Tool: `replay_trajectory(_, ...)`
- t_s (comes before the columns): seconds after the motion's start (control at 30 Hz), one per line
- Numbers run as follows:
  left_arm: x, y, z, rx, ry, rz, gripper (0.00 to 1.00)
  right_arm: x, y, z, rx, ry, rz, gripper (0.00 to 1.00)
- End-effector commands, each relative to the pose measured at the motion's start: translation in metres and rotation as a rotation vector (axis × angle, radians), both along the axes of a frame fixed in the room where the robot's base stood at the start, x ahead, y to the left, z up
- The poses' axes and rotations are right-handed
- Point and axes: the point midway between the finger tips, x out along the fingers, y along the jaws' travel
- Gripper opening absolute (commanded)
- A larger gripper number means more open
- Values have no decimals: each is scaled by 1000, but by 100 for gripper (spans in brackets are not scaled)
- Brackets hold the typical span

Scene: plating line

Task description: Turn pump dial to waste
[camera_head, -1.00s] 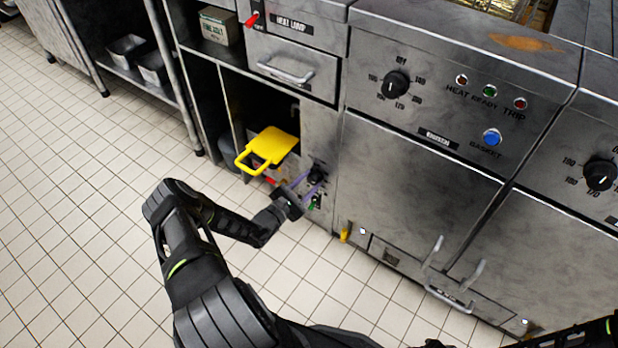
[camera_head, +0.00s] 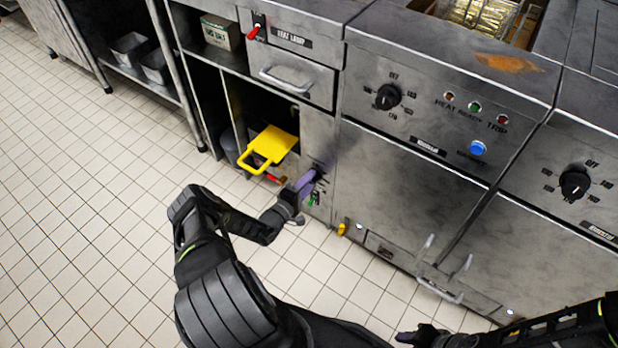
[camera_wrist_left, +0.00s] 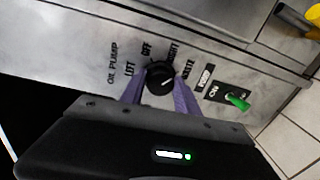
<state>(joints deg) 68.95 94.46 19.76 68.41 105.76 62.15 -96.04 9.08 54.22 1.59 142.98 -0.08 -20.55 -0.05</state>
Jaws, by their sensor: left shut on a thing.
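The oil pump dial (camera_wrist_left: 160,78) is a round black knob on a steel panel in the left wrist view. Labels sit around it, among them OFF, RIGHT and one that seems to read WASTE on the right. A small pale mark shows on the knob, but I cannot tell surely which label it points to. My left gripper (camera_wrist_left: 160,88) is shut on the dial, one purple finger on each side. In the head view the left gripper (camera_head: 307,181) reaches the panel and hides the dial. My right gripper (camera_head: 420,336) is low at the bottom edge, its jaws unclear.
A green toggle switch (camera_wrist_left: 237,102) sits right of the dial in the wrist view. A yellow-handled item (camera_head: 270,147) sticks out of the open bay beside the panel. A yellow-tipped part (camera_head: 342,229) is low on the cabinet. Tiled floor (camera_head: 110,230) is free at left.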

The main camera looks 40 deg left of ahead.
Motion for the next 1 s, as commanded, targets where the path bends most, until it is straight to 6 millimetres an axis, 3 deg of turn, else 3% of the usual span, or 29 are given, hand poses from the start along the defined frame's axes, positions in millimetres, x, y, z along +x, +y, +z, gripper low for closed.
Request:
replay_trajectory(0.43, 0, -2, -1, 299, 8, -2, 0, 0, 0, 21, 0, -1, 2, 36)
replay_trajectory(1.0, 0, -1, -2, 351, 10, -2, 0, 0, 0, 23, 0, -1, 2, 36)
